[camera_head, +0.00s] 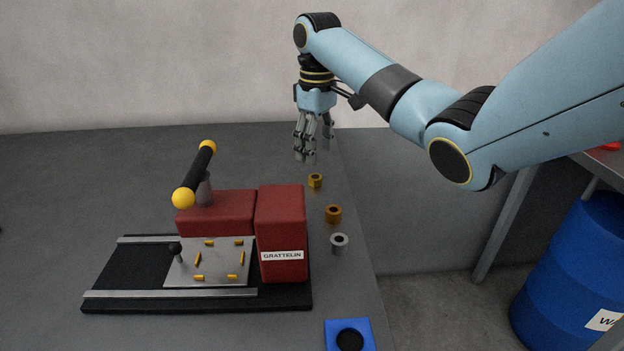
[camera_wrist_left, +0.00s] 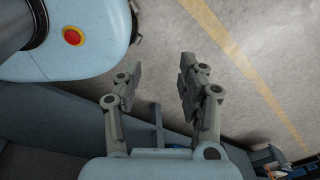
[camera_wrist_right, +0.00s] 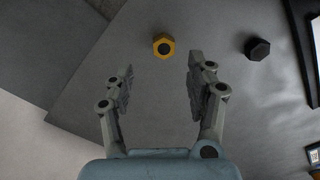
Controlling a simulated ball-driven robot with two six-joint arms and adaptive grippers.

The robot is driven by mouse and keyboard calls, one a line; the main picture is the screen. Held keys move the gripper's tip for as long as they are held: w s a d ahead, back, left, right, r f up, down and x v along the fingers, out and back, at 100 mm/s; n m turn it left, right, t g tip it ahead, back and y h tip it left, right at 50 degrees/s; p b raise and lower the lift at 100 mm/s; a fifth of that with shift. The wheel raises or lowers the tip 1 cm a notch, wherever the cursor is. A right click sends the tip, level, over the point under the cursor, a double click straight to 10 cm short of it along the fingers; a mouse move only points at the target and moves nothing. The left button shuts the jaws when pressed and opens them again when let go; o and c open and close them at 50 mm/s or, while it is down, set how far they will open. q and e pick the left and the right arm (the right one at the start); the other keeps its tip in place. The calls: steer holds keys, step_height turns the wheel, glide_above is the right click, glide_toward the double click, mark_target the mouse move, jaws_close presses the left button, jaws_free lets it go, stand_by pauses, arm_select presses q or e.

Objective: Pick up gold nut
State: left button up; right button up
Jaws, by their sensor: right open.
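The gold nut (camera_head: 315,180) lies on the grey table near its right edge, at the far end of a row of nuts. In the right wrist view the gold nut (camera_wrist_right: 164,46) shows just beyond the fingertips, between their lines. My right gripper (camera_head: 306,157) is open and empty, pointing down above and slightly left of the gold nut. It also shows in the right wrist view (camera_wrist_right: 160,78). My left gripper (camera_wrist_left: 157,75) is open and empty over the floor, and is out of the head view.
A copper nut (camera_head: 333,213) and a steel nut (camera_head: 339,243) lie nearer me. A blue block with a round hole (camera_head: 363,325) sits at the front. A red and black vise-like fixture (camera_head: 282,220) stands left. A dark hexagonal piece (camera_wrist_right: 257,48) shows in the right wrist view.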

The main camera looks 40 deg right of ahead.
mark_target(314, 176)
steer(key=shift+a+f, duration=0.1)
steer(key=shift+f, duration=0.7)
steer(key=f, duration=0.4)
steer(key=shift+a+f+b, duration=0.25)
steer(key=shift+f+b, duration=0.05)
steer(key=shift+w+f, duration=0.1)
steer(key=shift+f, duration=0.05)
steer(key=shift+c, duration=0.8)
steer(key=c, duration=0.5)
jaws_close()
arm_select(q)
steer(key=shift+s+a+f, duration=0.1)
steer(key=shift+s+f, duration=0.2)
steer(key=shift+s, duration=0.25)
steer(key=shift+w, duration=0.1)
